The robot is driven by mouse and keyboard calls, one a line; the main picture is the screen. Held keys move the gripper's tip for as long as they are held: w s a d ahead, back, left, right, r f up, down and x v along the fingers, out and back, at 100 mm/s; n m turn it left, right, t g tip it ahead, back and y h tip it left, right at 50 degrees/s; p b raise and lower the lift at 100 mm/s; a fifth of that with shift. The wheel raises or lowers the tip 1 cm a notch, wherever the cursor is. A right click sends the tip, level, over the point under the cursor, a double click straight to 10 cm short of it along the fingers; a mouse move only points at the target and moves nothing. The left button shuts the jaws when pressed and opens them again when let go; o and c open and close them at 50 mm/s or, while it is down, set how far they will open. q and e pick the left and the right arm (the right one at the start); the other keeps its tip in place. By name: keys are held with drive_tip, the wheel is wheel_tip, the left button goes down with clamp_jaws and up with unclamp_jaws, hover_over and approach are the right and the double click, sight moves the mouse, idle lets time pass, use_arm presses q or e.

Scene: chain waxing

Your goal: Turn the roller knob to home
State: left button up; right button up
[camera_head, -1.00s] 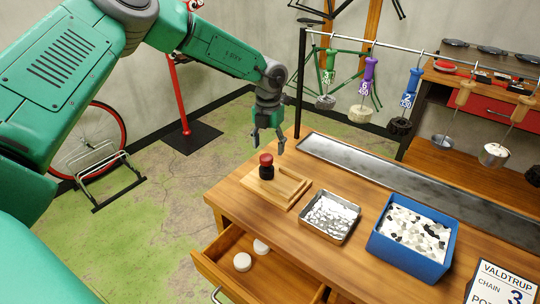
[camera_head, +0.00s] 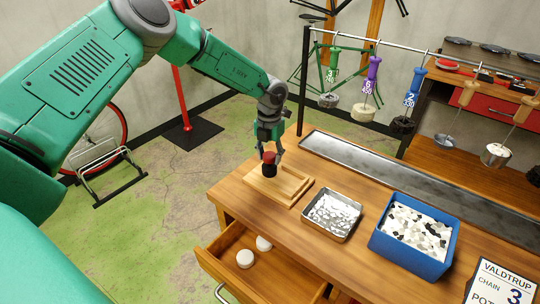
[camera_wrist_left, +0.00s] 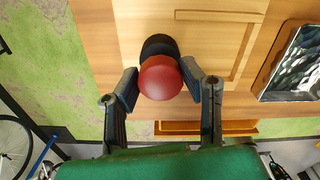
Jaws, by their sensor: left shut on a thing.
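The roller knob (camera_head: 269,158) has a red rounded top over a black body and stands on a wooden board (camera_head: 290,190) at the near left of the bench. My left gripper (camera_head: 268,150) has come down over the knob from above and is shut on it. In the left wrist view the red top (camera_wrist_left: 160,78) sits between the two fingertips (camera_wrist_left: 160,88), with the black part (camera_wrist_left: 158,46) behind it. Any home mark is too small to make out. My right gripper is not in view.
A metal tray (camera_head: 316,232) with shiny pieces and a blue bin (camera_head: 377,240) stand right of the board. Below is an open drawer (camera_head: 226,264) with white pucks (camera_head: 245,258). Several tagged tools hang from a rail (camera_head: 400,47) behind a long metal trough (camera_head: 350,154).

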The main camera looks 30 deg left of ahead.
use_arm(q)
drive_tip(key=shift+f, duration=0.1)
drive_tip(key=shift+m, duration=0.3)
